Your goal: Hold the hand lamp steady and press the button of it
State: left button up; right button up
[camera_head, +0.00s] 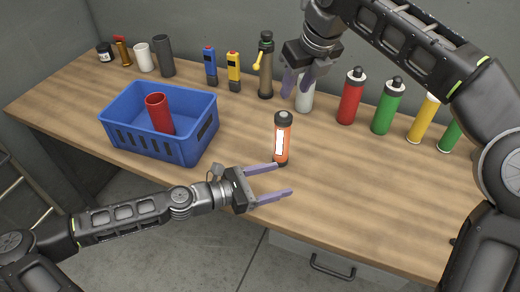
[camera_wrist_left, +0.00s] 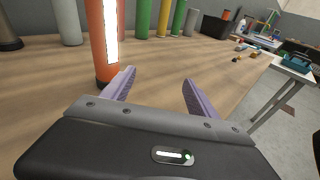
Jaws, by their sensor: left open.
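The orange hand lamp (camera_head: 288,143) stands upright near the table's front edge, with a white light strip on its side and a dark cap on top. In the left wrist view the lamp (camera_wrist_left: 98,45) rises at left, just beyond the left finger and not between the fingers. I cannot make out its button. My left gripper (camera_head: 284,180) is open and empty, low at the front edge, its fingers just in front of the lamp's base. My right gripper (camera_head: 296,84) is above the table behind the lamp, its fingers apart with nothing visibly held.
A blue crate (camera_head: 148,143) with a red cup (camera_head: 158,112) stands at left. Along the back stand blue and yellow devices (camera_head: 234,72), a dark flashlight (camera_head: 266,70), and red (camera_head: 349,99), green (camera_head: 387,108) and yellow (camera_head: 422,120) bottles. The wood right of the lamp is clear.

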aim_at(275, 142)
pick_arm(q)
jog(key=w+a+r+n+t, duration=0.1)
jog(key=w, duration=0.1)
jog(key=w+a+r+n+t, duration=0.1)
jog(key=w+a+t, duration=0.1)
jog(key=w+a+r+n+t, duration=0.1)
jog(key=w+r, duration=0.1)
jog(key=shift+w+a+y, duration=0.2)
jog(key=shift+w+y, duration=0.15)
jog(key=shift+y, duration=0.05)
jog(key=shift+n, duration=0.3)
jog(key=shift+x, duration=3.95)
jog(key=shift+c, duration=0.5)
grip_shut()
pick_arm(e)
grip_shut()
